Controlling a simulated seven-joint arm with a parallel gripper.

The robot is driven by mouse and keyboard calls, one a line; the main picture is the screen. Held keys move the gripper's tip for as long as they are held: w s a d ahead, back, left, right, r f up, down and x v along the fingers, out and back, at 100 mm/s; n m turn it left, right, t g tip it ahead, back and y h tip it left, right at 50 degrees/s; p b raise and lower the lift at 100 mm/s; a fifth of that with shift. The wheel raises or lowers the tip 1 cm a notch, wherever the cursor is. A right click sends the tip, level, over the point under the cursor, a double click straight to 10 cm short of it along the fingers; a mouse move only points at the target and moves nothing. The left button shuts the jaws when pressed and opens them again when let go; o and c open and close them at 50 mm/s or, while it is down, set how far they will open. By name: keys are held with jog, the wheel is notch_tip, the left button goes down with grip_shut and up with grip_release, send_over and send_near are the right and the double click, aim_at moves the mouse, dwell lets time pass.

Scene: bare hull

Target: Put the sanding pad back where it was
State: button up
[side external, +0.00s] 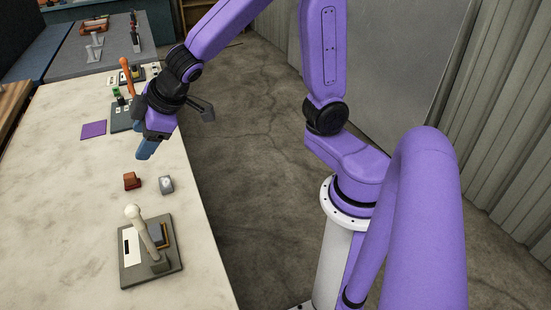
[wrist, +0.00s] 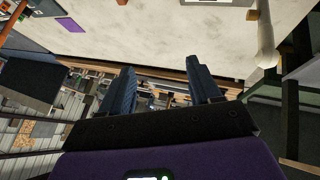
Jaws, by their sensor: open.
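A small reddish-brown block (side external: 131,181), which looks most like the sanding pad, lies on the pale stone-topped bench (side external: 60,215). A small grey rounded object (side external: 166,185) lies just right of it. A flat purple square (side external: 93,129) lies on the bench farther back and left; it also shows in the wrist view (wrist: 70,25). My gripper (side external: 146,152) hangs above the bench, behind the block and apart from it. In the wrist view its blue fingers (wrist: 161,68) are spread with nothing between them.
A dark plate with a pale upright lever (side external: 143,228) stands at the bench front. Another dark plate (side external: 122,117) with small parts and an orange-handled lever (side external: 126,72) are behind my gripper. A grey table (side external: 65,62) with tools is at the back. The bench's left middle is clear.

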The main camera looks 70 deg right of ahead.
jog(key=s+d+f+n+g, duration=0.1)
jog(key=s+d+g, duration=0.2)
jog(key=s, duration=1)
jog(key=s+d+f+n+g+h, duration=0.1)
jog(key=s+d+f+n+g, duration=0.1)
jog(key=s, duration=1.1)
jog(key=shift+s+d+f+g, duration=0.25)
jog(key=shift+d+g, duration=0.55)
jog(key=shift+g, duration=0.3)
